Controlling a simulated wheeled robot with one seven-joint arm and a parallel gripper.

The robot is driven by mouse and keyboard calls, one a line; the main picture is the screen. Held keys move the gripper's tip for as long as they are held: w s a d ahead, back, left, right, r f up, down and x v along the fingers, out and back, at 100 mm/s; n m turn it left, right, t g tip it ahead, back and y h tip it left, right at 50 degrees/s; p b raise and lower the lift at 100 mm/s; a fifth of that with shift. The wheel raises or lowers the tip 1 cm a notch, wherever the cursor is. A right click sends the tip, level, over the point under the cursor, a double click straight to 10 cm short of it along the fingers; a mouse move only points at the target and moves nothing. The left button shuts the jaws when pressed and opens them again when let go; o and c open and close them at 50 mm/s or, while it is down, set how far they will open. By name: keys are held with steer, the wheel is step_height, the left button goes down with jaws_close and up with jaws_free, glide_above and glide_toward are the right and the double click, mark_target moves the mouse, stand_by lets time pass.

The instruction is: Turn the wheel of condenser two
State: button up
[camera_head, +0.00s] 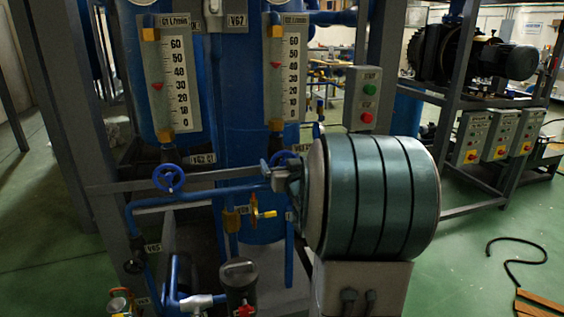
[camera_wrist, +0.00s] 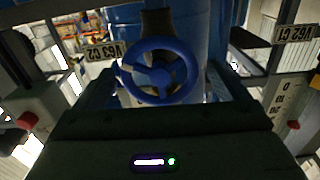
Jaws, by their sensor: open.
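The blue handwheel (camera_wrist: 158,72) shows face-on in the middle of the wrist view, with spokes and a round hub. A tag reading VG2 C2 (camera_wrist: 98,53) is beside it. My gripper (camera_wrist: 163,82) is open, with one finger on each side of the wheel; I cannot tell whether either finger touches the rim. In the head view, this wheel (camera_head: 283,158) is partly hidden behind my gripper (camera_head: 276,171). A second blue wheel (camera_head: 168,178) stands to the left, clear of my gripper; the other tag, VG2 C1 (camera_wrist: 293,33), is at the right of the wrist view.
Two flow gauges (camera_head: 172,80) (camera_head: 285,72) hang above the wheels. A start/stop button box (camera_head: 362,98) is to the right. Open green floor lies far right.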

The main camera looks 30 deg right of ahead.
steer(key=shift+x, duration=1.4)
steer(key=shift+c, duration=0.3)
steer(key=c, duration=0.9)
